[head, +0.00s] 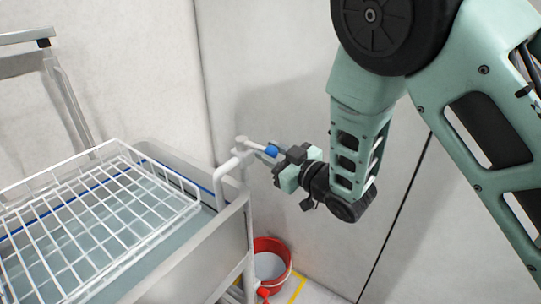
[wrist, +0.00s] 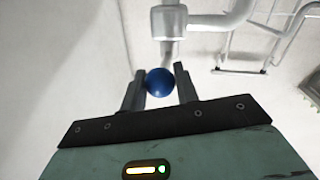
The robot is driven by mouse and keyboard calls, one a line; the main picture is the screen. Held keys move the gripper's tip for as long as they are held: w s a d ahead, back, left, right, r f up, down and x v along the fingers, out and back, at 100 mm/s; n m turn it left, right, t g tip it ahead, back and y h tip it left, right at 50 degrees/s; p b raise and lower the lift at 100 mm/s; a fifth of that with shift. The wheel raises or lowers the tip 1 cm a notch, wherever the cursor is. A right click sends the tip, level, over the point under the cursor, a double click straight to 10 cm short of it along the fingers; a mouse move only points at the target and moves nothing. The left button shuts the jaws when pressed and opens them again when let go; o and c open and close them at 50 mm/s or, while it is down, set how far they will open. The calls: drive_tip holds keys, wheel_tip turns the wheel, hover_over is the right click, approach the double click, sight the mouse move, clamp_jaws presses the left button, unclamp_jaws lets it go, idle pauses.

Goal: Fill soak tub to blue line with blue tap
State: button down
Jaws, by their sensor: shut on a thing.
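The steel soak tub (head: 205,262) is at the left in the head view, with a blue line (head: 206,189) along its inner wall. Greenish water (head: 60,262) lies in it; I cannot tell exactly how its level compares with the line. The pale tap (head: 238,160) stands at the tub's right corner. Its lever ends in a blue knob (head: 272,151), also seen in the wrist view (wrist: 160,82). My gripper (wrist: 159,84) is shut on this knob, one finger on each side. It also shows in the head view (head: 277,155). No water stream can be made out.
A white wire basket (head: 150,222) sits over the tub and hides part of the water. A red bucket (head: 284,254) stands on the floor right of the tub, near yellow floor tape (head: 298,288). Pale walls stand close behind. A metal frame (head: 66,92) rises at the far left.

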drive_tip(key=shift+r, duration=0.1)
drive_tip(key=c, duration=1.1)
unclamp_jaws()
drive_tip(key=shift+d, duration=0.1)
